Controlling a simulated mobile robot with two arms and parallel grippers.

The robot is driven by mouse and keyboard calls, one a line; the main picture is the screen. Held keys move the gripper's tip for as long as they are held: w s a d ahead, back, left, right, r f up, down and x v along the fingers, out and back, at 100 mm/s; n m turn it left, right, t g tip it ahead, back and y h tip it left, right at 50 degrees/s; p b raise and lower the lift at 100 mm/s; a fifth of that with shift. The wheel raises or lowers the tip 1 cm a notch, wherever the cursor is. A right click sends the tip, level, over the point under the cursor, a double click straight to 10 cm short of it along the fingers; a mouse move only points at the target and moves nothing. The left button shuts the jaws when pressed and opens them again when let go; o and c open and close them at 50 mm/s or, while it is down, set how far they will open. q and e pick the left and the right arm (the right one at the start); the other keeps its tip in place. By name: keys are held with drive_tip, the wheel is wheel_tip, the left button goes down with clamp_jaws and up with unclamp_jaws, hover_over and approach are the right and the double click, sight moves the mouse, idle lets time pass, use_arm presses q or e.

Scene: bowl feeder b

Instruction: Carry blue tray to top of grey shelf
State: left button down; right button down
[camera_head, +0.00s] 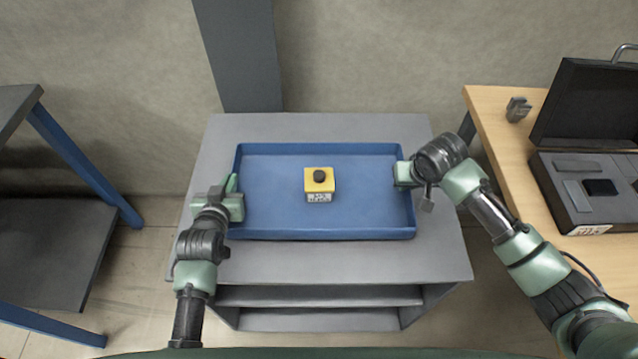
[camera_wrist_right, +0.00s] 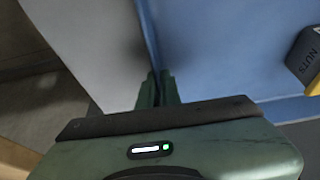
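The blue tray (camera_head: 275,224) lies level on top of the grey shelf (camera_head: 330,262). I cannot tell for sure whether it touches the top. A yellow and grey box (camera_head: 320,185) with a black knob sits in the tray. My left gripper (camera_head: 232,192) is at the tray's left wall; its fingertips are not clear. My right gripper (camera_head: 399,174) is at the right wall. In the right wrist view, the fingers of my right gripper (camera_wrist_right: 157,90) are close together with the wall of the blue tray (camera_wrist_right: 215,45) between them.
A wooden table (camera_head: 505,155) at the right holds an open black case (camera_head: 585,185) and a small grey part (camera_head: 518,108). A rack with blue legs (camera_head: 70,150) stands at the left. A grey column (camera_head: 240,55) rises behind the shelf.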

use_arm(q)
drive_tip(key=shift+f, duration=0.4)
use_arm(e)
drive_tip(key=shift+f, duration=0.45)
use_arm(q)
drive_tip(key=c, duration=2)
unclamp_jaws()
drive_tip(key=shift+f+b, duration=0.25)
drive_tip(key=shift+b, duration=0.15)
drive_tip(key=shift+c, duration=0.2)
use_arm(e)
drive_tip(key=c, duration=2)
unclamp_jaws()
drive_tip(key=shift+f, duration=0.2)
drive_tip(key=shift+c, duration=0.2)
use_arm(q)
drive_tip(key=o, duration=0.4)
drive_tip(key=shift+r, duration=0.15)
use_arm(e)
drive_tip(key=o, duration=0.4)
drive_tip(key=shift+r, duration=0.15)
use_arm(q)
drive_tip(key=shift+s, duration=0.1)
